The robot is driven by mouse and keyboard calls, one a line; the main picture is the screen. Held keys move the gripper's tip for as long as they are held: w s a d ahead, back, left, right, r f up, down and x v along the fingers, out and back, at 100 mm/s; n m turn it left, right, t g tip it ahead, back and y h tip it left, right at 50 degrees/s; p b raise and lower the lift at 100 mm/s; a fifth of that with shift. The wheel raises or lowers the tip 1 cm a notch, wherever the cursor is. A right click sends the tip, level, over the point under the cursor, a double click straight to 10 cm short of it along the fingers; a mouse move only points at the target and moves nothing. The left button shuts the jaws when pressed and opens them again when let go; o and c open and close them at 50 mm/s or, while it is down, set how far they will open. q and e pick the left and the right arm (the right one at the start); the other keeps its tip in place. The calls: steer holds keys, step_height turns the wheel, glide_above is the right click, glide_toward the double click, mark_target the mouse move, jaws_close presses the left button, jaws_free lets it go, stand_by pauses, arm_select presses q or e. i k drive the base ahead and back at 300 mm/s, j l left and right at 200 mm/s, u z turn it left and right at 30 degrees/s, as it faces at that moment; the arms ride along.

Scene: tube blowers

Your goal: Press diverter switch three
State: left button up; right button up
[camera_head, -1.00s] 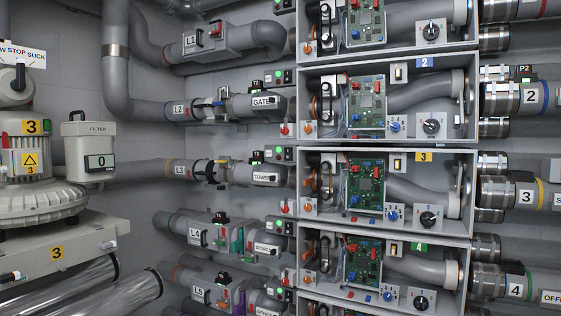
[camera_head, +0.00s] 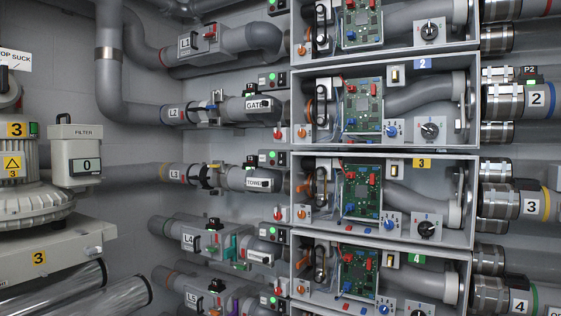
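Box three (camera_head: 474,200) is an open grey case right of centre, marked by a yellow label 3 (camera_head: 422,165). A small pale switch (camera_head: 395,165) sits at its top, left of the label. A green circuit board (camera_head: 362,187) with red and blue parts stands inside. Which of these is the diverter switch, I cannot tell for sure. Neither of my grippers is in view.
Similar boxes stand above, with label 2 (camera_head: 422,63), and below, with label 4 (camera_head: 417,258). Pipe L3 (camera_head: 190,174) runs into box three from the left. A blower marked 3 (camera_head: 30,205) and a filter unit (camera_head: 78,155) stand at left. Metal-collared pipes (camera_head: 500,190) line the right.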

mark_target(282, 157)
steer(key=i+j, duration=0.25)
steer(key=i+j+z, duration=0.15)
steer(key=j, duration=0.25)
steer(key=i+j, duration=0.3)
steer(key=i+j+z, duration=0.15)
steer(key=i+j, duration=0.35)
steer(key=j, duration=0.25)
steer(key=i+j+z, duration=0.15)
steer(key=i+j, duration=0.3)
steer(key=j, duration=0.3)
